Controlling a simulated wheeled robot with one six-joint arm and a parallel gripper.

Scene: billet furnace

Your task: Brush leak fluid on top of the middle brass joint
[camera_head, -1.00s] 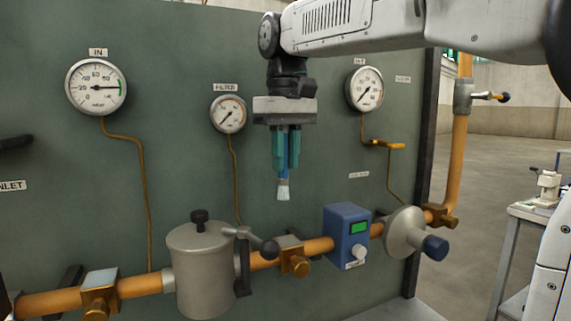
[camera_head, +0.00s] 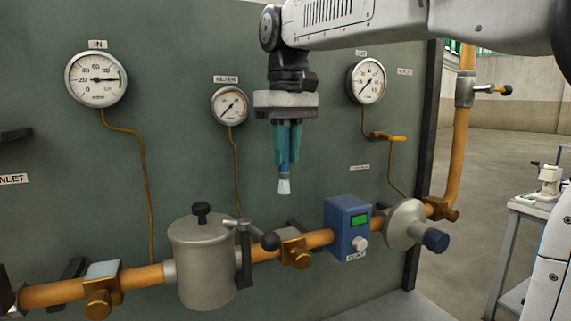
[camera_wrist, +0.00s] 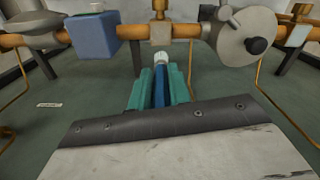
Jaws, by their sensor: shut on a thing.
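The middle brass joint (camera_head: 297,253) sits on the orange pipe between the grey filter canister and the blue box. In the wrist view this joint (camera_wrist: 160,32) lies straight beyond the brush tip. My gripper (camera_head: 287,162) has teal fingers shut on a brush with a blue handle (camera_wrist: 161,88). The brush hangs upright with its pale bristles (camera_head: 284,186) pointing down. In the head view the bristles are above the middle joint, with a clear gap between them. Another brass joint (camera_head: 98,298) is at the left, and one (camera_head: 440,209) is at the right.
The filter canister (camera_head: 205,265) has a lever with a black knob (camera_head: 270,242) near the middle joint. The blue box (camera_head: 346,228) and round grey regulator (camera_head: 403,225) stand to its right. Gauges and thin tubes line the green panel (camera_head: 180,140) behind the brush.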

